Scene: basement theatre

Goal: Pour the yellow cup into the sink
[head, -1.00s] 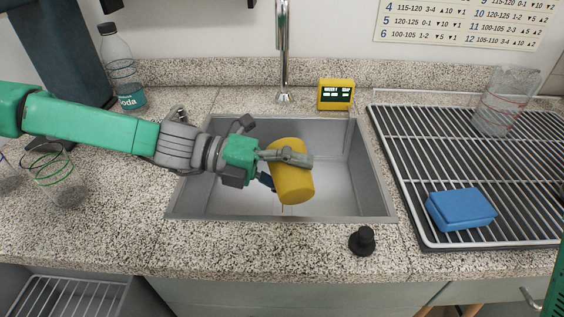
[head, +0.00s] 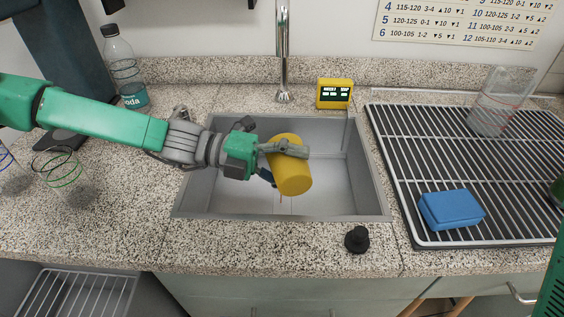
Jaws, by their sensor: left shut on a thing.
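The yellow cup (head: 293,178) is tilted above the sink (head: 340,190). My left gripper (head: 287,148) is shut on the cup's side, with one finger across its front. The cup hangs over the basin, clear of the walls. A thin reddish-brown streak shows below the cup, above the basin floor. The cup's inside is hidden, so I cannot tell what it holds. My right gripper is not in view.
A faucet (head: 283,60) and a yellow timer (head: 335,93) stand behind the sink. A black knob (head: 357,239) is in front. At right, a drying rack (head: 420,150) holds a blue sponge (head: 452,209) and a clear glass (head: 500,100). A bottle (head: 126,75) stands at left.

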